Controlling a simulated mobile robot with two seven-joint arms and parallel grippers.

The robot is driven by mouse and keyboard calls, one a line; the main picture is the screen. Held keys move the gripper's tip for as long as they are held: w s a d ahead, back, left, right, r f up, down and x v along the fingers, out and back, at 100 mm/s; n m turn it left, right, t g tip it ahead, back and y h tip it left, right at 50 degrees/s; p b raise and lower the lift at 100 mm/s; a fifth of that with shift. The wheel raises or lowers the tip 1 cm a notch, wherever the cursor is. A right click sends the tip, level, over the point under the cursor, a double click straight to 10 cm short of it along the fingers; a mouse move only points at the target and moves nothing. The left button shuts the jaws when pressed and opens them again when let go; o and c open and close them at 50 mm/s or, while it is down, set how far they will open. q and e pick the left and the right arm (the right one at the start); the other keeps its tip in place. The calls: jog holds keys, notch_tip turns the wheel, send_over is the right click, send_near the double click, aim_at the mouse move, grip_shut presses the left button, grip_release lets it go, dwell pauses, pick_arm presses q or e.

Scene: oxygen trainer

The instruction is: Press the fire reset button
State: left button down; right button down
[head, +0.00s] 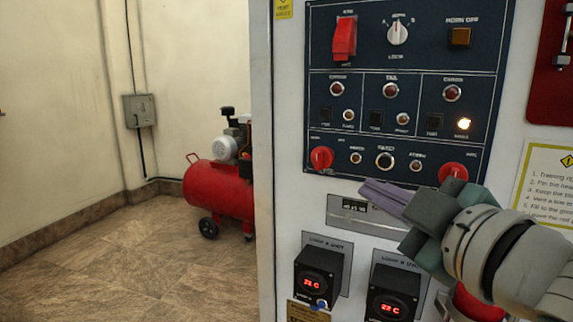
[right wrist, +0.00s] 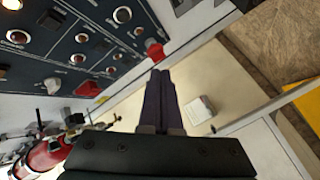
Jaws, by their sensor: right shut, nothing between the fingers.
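A dark blue control panel (head: 405,70) carries the buttons and switches. Its bottom row has a red knob (head: 322,157) at the left, small round buttons, a larger dark round button (head: 385,160) in the middle and another red knob (head: 452,173) at the right. The small labels are too blurred to tell which control is the fire reset button. My right gripper (head: 365,192) is shut and empty, with its purple-grey fingers just below the bottom row. In the right wrist view its fingers (right wrist: 160,88) point up beside the panel (right wrist: 85,40). My left gripper is not in view.
Below the panel are a small display (head: 354,206) and two black units with red digits, one of them (head: 318,277) at the left. A red lever switch (head: 344,38) sticks out at the top. A red compressor (head: 218,188) stands on the floor to the left.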

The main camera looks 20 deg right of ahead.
aim_at(385, 162)
jog(key=shift+w+d, duration=0.1)
jog(key=w+d+b, duration=0.1)
jog(key=w+d, duration=0.4)
jog(key=d, duration=0.1)
jog(key=shift+w+d, duration=0.25)
jog(key=shift+w, duration=0.05)
dwell(1.1)
dwell(0.9)
jog(key=shift+w+d, duration=0.25)
jog(key=shift+d, duration=0.05)
